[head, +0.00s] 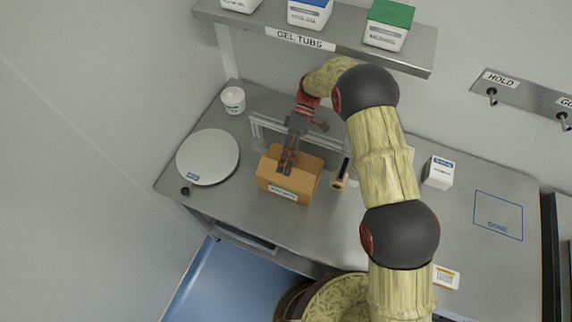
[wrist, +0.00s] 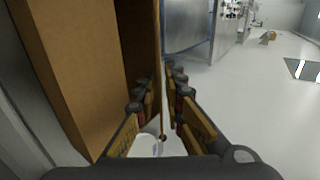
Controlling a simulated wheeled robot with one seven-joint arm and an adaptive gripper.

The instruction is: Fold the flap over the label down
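An open tan cardboard box (head: 304,187) stands on the steel worktop, with a white label (head: 283,193) on its front face. My gripper (head: 286,166) points down at the box's open top, near the labelled side. In the wrist view, the box (wrist: 75,60) fills the left side, its inside dark. A thin cardboard flap (wrist: 158,55), seen edge-on, runs down between my two fingers (wrist: 163,92). The fingers are apart, with a visible gap beside the flap; I see no firm grip on it. The small head view hides the exact contact.
A metal frame (head: 262,133) stands behind the box. A round scale (head: 208,157) and white tub (head: 233,99) lie left. A small white carton (head: 438,172) stands right, before the clear DONE square (head: 498,215).

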